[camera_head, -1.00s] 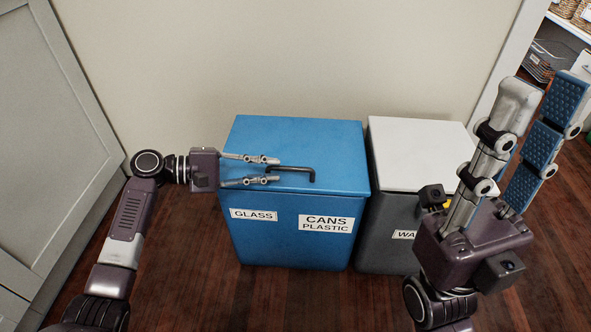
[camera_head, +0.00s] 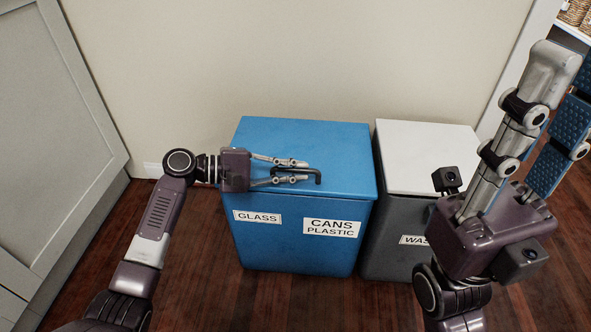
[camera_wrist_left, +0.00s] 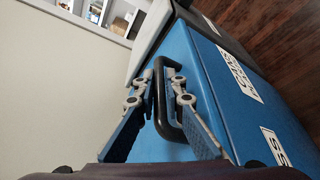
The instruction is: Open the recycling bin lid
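The blue recycling bin (camera_head: 290,232) stands against the wall with its blue lid (camera_head: 345,160) down. Its front carries GLASS and CANS PLASTIC labels. A black bar handle (camera_head: 318,175) is on top of the lid. My left gripper (camera_head: 306,171) lies low over the lid, its fingers partly open on either side of the bar. In the left wrist view the handle (camera_wrist_left: 160,105) runs between the two fingertips (camera_wrist_left: 160,73); contact with them is hard to judge. My right gripper (camera_head: 572,75) is raised at the right, fingers apart and empty, partly cut off by the frame.
A dark waste bin (camera_head: 392,230) with a white lid (camera_head: 425,155) stands close to the right of the blue bin. A grey cabinet (camera_head: 60,130) is at the left. The wooden floor (camera_head: 205,290) in front is clear.

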